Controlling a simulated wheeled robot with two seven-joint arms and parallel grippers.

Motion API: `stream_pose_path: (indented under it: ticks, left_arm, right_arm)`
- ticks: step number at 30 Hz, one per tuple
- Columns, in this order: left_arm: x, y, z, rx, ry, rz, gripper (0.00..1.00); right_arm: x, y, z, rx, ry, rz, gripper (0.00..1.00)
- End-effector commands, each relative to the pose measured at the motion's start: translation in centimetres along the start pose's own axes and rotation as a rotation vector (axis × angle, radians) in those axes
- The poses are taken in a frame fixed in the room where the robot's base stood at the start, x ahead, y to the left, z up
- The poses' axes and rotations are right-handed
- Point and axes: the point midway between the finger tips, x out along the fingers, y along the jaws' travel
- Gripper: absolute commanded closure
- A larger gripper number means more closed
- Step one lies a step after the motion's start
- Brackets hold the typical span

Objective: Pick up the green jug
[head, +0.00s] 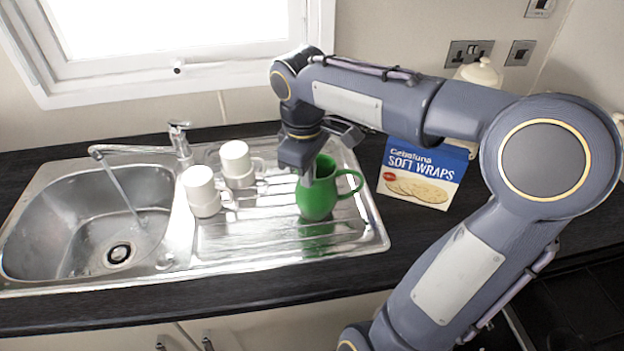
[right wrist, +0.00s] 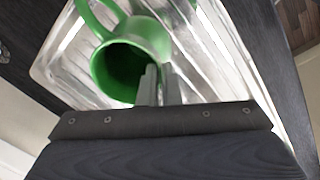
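The green jug (head: 318,195) is upright on the right part of the metal drainboard, its handle to the right. In the right wrist view the jug (right wrist: 108,68) shows its open mouth, with the handle at the upper left. My right gripper (head: 310,178) is over the jug from above. Its two fingers (right wrist: 160,84) are close together at the rim, one inside the mouth and one outside, with the jug's wall between them. Whether the jug's base touches the board is hard to tell. My left gripper is not in view.
Two white mugs (head: 203,190) (head: 238,163) stand left of the jug on the drainboard (head: 250,240). The sink (head: 90,230) with a running tap (head: 150,149) is farther left. A blue soft wraps box (head: 422,172) stands close right of the jug, with a white lidded jar behind it.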

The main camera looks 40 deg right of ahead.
Motion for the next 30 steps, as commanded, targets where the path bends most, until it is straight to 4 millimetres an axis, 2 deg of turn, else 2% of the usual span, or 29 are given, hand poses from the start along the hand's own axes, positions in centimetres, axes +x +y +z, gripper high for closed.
stream_pose_path:
  ticks: [5, 9, 18, 24, 30]
  left_arm:
    - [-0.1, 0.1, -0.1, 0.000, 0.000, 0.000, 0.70]
    - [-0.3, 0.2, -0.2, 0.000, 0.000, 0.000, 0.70]
    - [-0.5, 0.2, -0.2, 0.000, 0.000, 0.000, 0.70]
    - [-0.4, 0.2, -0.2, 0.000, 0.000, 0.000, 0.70]
    - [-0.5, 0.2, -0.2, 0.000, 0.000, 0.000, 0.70]
  right_arm:
    - [-1.3, 0.2, -0.1, 0.000, 0.004, 0.003, 1.00]
    - [-3.5, 0.2, -0.1, -0.001, 0.006, 0.003, 1.00]
    - [-10.1, -5.2, -0.5, -0.009, 0.007, 0.002, 1.00]
    - [-12.4, -9.6, -0.8, -0.008, 0.005, 0.002, 1.00]
    - [-13.8, -12.0, -0.9, -0.004, 0.003, 0.001, 1.00]
